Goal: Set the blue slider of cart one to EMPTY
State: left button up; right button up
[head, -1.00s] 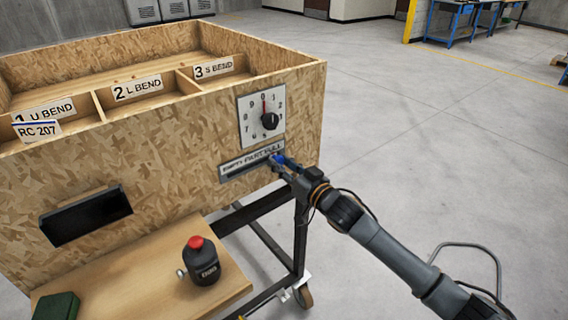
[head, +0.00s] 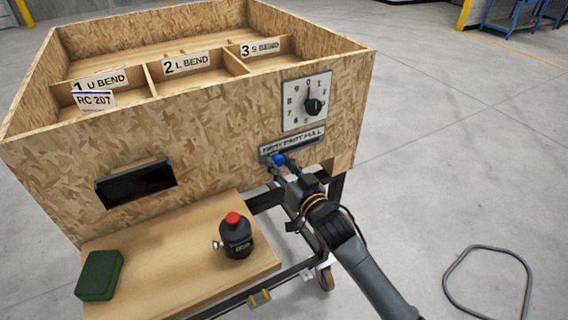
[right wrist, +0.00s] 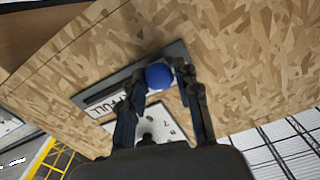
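Cart one is a chipboard box (head: 220,130) on a dark frame. Its front carries a grey slider plate (head: 305,138) lettered EMPTY, PART, FULL from left to right. The slider's blue round knob (head: 279,159) stands toward the EMPTY side; its exact alignment with the letters is hard to judge. My right gripper (head: 281,165) has its fingers around the knob. In the right wrist view, the blue knob (right wrist: 158,76) sits between the two fingertips, away from the FULL lettering, and the fingers seem to touch it. My left gripper is out of view.
A dial (head: 307,101) with a red pointer and black knob is above the slider plate. A dark slot (head: 136,183) is to the left. A red-capped black bottle (head: 236,237) and a green block (head: 99,275) stand on the wooden shelf (head: 170,262).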

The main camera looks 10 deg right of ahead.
jog(key=shift+o, duration=1.4)
jog(key=shift+a, duration=0.25)
jog(key=shift+s+d, duration=0.1)
jog(key=shift+d, duration=0.05)
jog(key=shift+s+d, duration=0.15)
jog(key=shift+s, duration=0.2)
jog(key=v, duration=1.1)
jog(key=shift+s, duration=0.1)
